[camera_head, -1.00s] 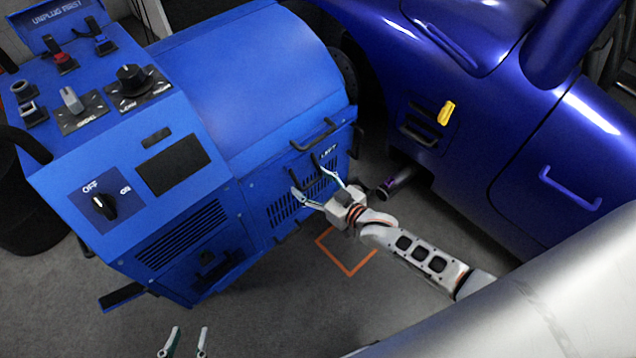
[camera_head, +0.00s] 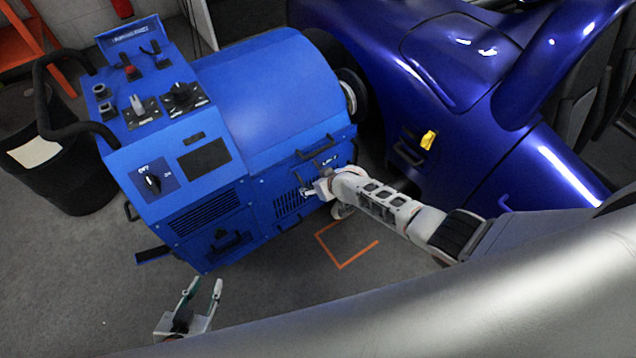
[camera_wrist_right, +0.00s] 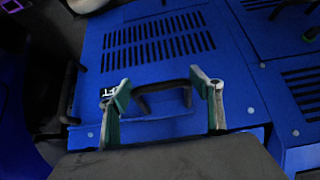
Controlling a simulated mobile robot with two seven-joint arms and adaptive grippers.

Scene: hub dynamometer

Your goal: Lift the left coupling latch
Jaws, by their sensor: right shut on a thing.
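The blue dynamometer cabinet (camera_head: 265,90) stands at the left and centre of the head view. A black U-shaped handle (camera_wrist_right: 165,86), which looks like the latch, sits on its vented side panel (camera_wrist_right: 155,45) in the right wrist view. In the head view the gripper and arm hide the held handle. My left gripper (camera_head: 204,287) is open and empty in front of the cabinet, low in the view.
A glossy blue car (camera_head: 470,110) with a yellow piece (camera_head: 428,139) stands close at the right. A black bin (camera_head: 65,180) is at the left. An orange corner mark (camera_head: 343,266) lies on the clear grey floor (camera_head: 285,300).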

